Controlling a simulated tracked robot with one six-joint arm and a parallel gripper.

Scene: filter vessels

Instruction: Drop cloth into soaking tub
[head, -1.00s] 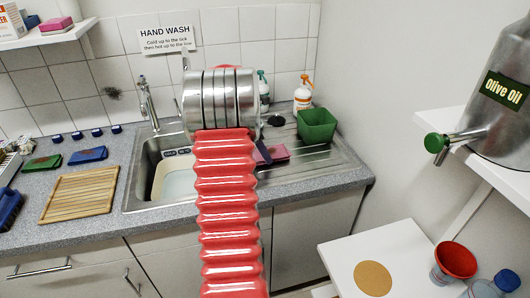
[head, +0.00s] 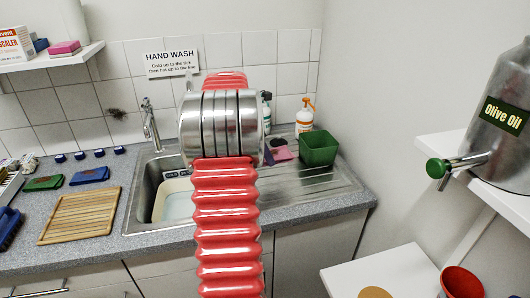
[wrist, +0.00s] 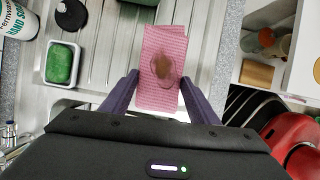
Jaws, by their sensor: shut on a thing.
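The pink ribbed cloth (wrist: 166,45) has a brown stain and shows between the purple fingers in the wrist view. My gripper (wrist: 161,88) is shut on its near part, over the draining board. In the head view the cloth (head: 283,153) shows small beside the grey wrist, which partly hides my fingers. The soaking tub (head: 171,187) is cream with pale liquid in it. It sits in the sink basin, left of the cloth, with its right part hidden behind my red arm.
A green box (head: 318,148) stands right of the cloth, with a white bottle (head: 304,118) behind it. The tap (head: 151,125) rises behind the sink (head: 150,172). A wooden rack (head: 80,215) lies left. An olive oil can (head: 500,115) stands on the right shelf.

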